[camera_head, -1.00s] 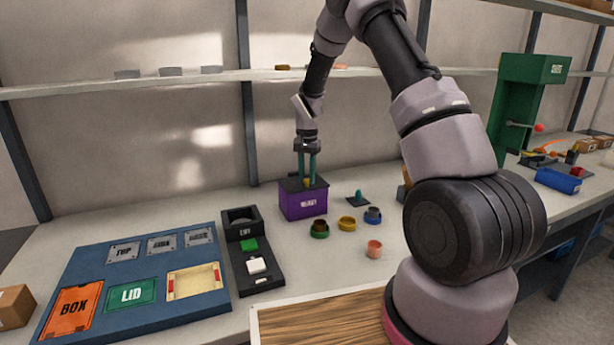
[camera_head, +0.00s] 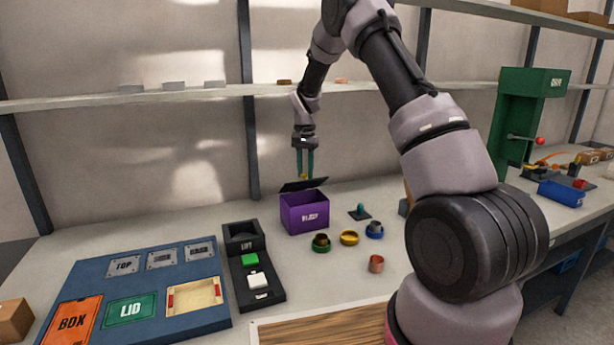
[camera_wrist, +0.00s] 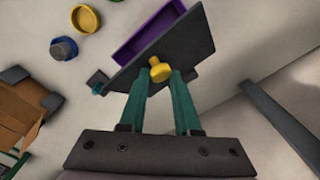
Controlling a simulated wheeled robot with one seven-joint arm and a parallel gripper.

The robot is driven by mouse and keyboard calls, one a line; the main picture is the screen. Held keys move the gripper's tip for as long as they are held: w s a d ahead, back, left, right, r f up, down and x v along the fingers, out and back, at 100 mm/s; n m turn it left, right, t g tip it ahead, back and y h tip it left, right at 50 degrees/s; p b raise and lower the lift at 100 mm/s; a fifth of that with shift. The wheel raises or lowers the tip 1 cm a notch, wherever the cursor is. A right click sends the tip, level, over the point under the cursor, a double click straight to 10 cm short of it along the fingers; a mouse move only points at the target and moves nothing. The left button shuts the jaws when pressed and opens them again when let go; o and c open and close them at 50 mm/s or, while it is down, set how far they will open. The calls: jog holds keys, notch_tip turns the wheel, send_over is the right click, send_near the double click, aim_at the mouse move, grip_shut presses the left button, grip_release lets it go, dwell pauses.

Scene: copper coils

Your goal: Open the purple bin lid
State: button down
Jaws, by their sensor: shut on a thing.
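The purple bin (camera_head: 305,213) stands on the worktable against the back wall. Its dark lid (camera_head: 303,185) is tilted up at the back, with a gap above the bin's front. In the wrist view the lid (camera_wrist: 188,48) stands at an angle over the purple bin (camera_wrist: 145,32). My gripper (camera_head: 306,176) is above the lid, fingers pointing down. In the wrist view its green fingers (camera_wrist: 160,78) are closed on the yellow knob (camera_wrist: 160,69) of the lid. The bin's inside is only partly visible.
Several small coloured rings and cups, such as a yellow ring (camera_head: 349,238) and a copper cup (camera_head: 376,264), lie right of the bin. A black device with green and white buttons (camera_head: 250,262) and a blue board (camera_head: 90,285) are to the left. A shelf (camera_head: 200,92) runs behind.

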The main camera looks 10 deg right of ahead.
jog(key=shift+w+a, duration=0.3)
jog(key=shift+a, duration=0.3)
jog(key=c, duration=0.9)
grip_release()
jog(key=o, duration=0.3)
jog(key=shift+w+a+f, duration=0.1)
jog(key=shift+a, duration=0.05)
jog(key=shift+d, duration=0.25)
